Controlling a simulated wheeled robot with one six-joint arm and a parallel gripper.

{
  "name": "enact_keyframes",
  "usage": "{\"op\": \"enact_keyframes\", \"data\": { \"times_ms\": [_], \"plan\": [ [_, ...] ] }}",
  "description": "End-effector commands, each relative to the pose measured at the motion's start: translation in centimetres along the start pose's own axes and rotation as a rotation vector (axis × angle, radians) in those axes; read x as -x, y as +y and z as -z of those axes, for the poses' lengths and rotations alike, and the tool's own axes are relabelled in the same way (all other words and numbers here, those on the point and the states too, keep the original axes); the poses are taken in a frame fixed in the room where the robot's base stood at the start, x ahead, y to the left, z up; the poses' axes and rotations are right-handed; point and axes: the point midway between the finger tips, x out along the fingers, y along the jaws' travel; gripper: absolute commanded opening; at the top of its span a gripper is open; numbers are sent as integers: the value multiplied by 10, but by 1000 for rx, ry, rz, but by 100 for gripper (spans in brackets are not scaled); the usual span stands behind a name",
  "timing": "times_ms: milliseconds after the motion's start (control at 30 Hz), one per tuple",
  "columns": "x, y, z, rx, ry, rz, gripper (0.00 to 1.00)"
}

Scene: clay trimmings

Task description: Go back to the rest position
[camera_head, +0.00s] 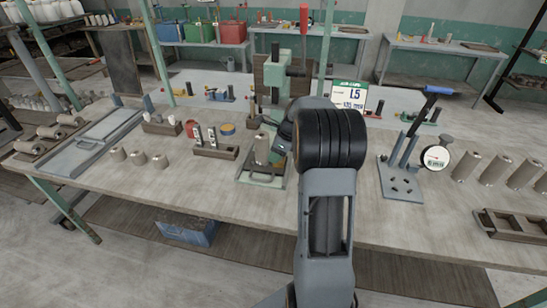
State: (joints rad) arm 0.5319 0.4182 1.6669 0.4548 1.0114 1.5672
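My arm rises from the bottom of the head view and bends forward over the workbench (225,195). My gripper (277,148) is mostly hidden behind my arm's dark, ribbed joint. It is near a beige clay cylinder (262,150) that stands upright on the base of a green press (272,78). I cannot tell whether the gripper touches the cylinder, or whether its fingers are open or shut.
A small wooden rack (215,151) is left of the press. At right are a grey lever stand (402,176), a dial gauge (436,158), several cylinders (494,169) and a dark tray (512,223).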

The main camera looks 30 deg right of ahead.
Motion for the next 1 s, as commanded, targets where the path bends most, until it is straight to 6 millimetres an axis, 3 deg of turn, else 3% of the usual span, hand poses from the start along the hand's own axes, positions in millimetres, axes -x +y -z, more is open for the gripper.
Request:
{"op": "enact_keyframes", "data": {
  "times_ms": [500,633,733,833,1000],
  "plan": [
    [0,0,0,2,0,0,38],
    [0,0,0,69,1,2,38],
    [-3,1,4,223,18,-1,38],
    [-15,17,21,446,58,-48,38],
    [-3,75,23,1009,137,-120,38]
  ]
}}
